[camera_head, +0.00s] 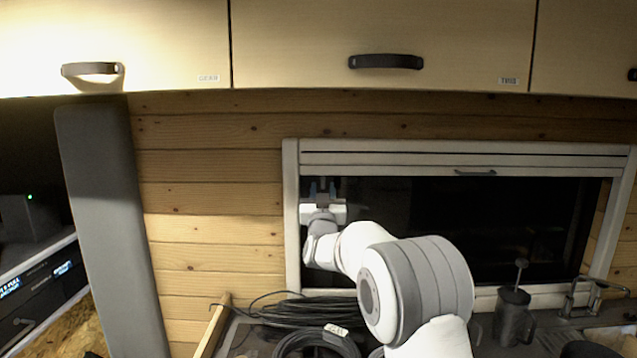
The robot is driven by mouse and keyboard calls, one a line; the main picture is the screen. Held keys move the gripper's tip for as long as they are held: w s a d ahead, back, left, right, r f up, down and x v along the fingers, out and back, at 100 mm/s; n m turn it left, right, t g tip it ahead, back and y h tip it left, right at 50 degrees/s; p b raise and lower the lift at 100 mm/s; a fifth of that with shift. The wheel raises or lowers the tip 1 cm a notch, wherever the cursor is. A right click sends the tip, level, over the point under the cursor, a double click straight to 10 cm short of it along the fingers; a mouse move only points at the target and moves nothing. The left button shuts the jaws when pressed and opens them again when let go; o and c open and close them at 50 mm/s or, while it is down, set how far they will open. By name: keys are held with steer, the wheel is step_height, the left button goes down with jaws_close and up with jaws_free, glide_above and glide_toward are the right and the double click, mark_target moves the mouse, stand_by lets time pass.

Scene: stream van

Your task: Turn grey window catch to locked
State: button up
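The window (450,225) has dark glass in a pale frame on the wood-plank wall. My arm reaches up from the lower right to the window's left side. My gripper (322,187) is at the upper left of the glass, just right of the frame's left upright. Its two small fingers point up and stand apart, with a dark gap between them. I cannot make out the grey window catch; it may be hidden by the gripper or too small to tell. Contact between fingers and catch cannot be seen.
Wooden overhead lockers (385,30) hang above the window. Below it lie coiled black cables (310,310), a grey mug (513,315) and a tap (590,292). A tall grey padded panel (110,220) stands at left, beside rack equipment (40,285).

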steer(key=shift+x, duration=0.9)
steer(key=shift+c, duration=0.3)
jaws_close()
